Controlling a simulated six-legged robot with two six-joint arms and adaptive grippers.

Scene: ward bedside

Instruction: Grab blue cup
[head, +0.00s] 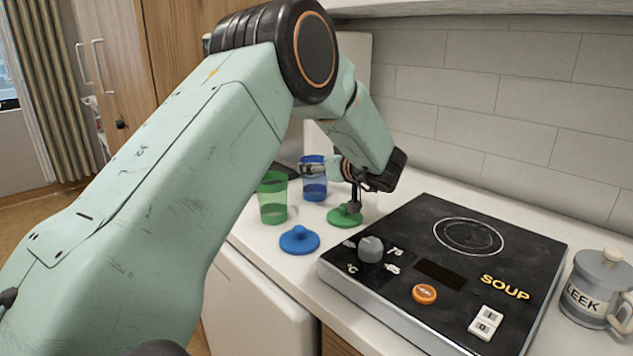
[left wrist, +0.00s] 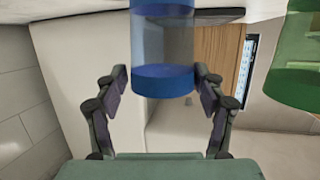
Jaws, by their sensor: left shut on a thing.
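The blue cup (head: 314,187) is see-through and stands upright behind the green cup in the head view. In the left wrist view the blue cup (left wrist: 162,80) sits between the two fingers. My left gripper (head: 314,169) reaches it from the right and is shut on it; its fingers also show in the left wrist view (left wrist: 160,85). I cannot tell whether the cup's base touches the counter. My right gripper is not in view.
A green cup (head: 272,200) stands beside the blue cup. A blue lid (head: 299,241) and a green lid (head: 341,219) lie on the white counter. A black cooktop (head: 440,260) fills the middle right, with a grey LEEK jar (head: 598,285) beyond it.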

